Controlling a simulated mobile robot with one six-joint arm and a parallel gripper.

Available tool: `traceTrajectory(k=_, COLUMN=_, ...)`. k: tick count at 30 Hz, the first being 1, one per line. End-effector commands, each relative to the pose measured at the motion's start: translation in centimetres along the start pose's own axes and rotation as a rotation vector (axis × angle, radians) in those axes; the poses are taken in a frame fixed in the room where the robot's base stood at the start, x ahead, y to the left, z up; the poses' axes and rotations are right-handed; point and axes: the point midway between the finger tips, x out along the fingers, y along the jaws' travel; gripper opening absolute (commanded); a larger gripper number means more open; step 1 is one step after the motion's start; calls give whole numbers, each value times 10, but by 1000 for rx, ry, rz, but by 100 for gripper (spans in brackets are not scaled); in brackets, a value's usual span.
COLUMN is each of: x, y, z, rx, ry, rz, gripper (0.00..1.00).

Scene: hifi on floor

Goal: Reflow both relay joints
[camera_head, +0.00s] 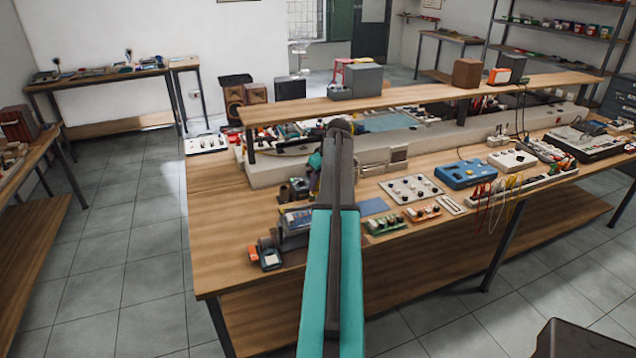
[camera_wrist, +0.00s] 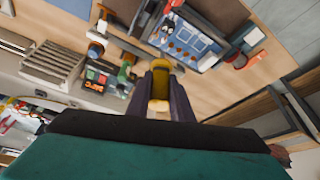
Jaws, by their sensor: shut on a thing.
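My gripper (camera_wrist: 160,100) shows in the wrist view with its two dark fingers closed around a yellow cylindrical thing (camera_wrist: 161,78). I cannot tell what tool it belongs to, and its lower end is partly hidden between the fingers. In the head view my arm covers most of the gripper, high over the middle of the bench. A green circuit board (camera_head: 385,223) and an orange-edged board (camera_head: 424,213) lie near the front edge, right of my arm. I cannot make out relay joints on either. A blue-faced unit (camera_wrist: 185,40) lies beyond my fingers in the wrist view.
The wooden bench (camera_head: 222,205) has a raised shelf (camera_head: 400,96) along its back. A white panel with knobs (camera_head: 411,188), a blue box (camera_head: 465,173) and hanging wires crowd the right. A small orange and dark device (camera_head: 267,255) sits front left. The bench's left end is bare.

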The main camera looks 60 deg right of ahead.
Motion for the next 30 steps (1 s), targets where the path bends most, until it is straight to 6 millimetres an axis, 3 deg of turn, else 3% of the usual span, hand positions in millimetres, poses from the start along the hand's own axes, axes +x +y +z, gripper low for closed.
traceTrajectory(k=21, x=27, y=18, z=21, rx=2, ry=0, rz=-1, gripper=2)
traceTrajectory(k=30, x=30, y=21, z=23, rx=0, ry=1, rz=0, gripper=2)
